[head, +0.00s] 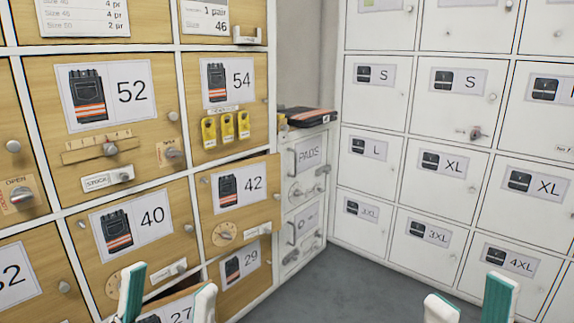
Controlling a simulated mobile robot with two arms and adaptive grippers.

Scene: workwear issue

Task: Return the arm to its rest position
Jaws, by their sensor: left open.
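My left gripper (168,297) shows at the bottom left edge, in front of the lower wooden lockers. Its two white and green fingers stand apart with nothing visible between them. My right gripper (470,303) shows at the bottom right edge, in front of the white lockers. Its two fingers are also apart, and nothing shows between them. The rest of both arms is out of view.
Wooden locker doors such as 52 (133,138) fill the left. Door 42 (257,188) and door 27 (153,306) look ajar. Folded dark workwear (309,117) lies on the narrow PADS cabinet (303,153). White lockers (425,155) stand right. Grey floor (355,283) between is clear.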

